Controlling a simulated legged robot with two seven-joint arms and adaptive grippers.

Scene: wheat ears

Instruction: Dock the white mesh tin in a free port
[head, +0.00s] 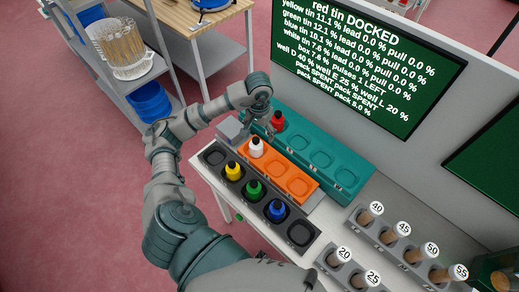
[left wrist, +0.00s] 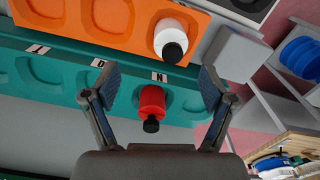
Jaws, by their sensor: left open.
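The white tin (head: 256,148) with a black cap stands upright in the first well of the orange tray (head: 312,200); it also shows in the left wrist view (left wrist: 170,38). The other teal ports (head: 320,161) look empty. My left gripper (left wrist: 155,85) is open, its fingers apart on either side of the red tin, with no clear contact visible. My right gripper is not in view.
Yellow (head: 233,171), green (head: 253,188) and blue (head: 277,210) tins stand in the dark tray (head: 319,236). A grey box (head: 231,128) sits beside the orange tray. Numbered pegs (head: 403,229) stand at the right. The screen (head: 365,65) reads "red tin DOCKED".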

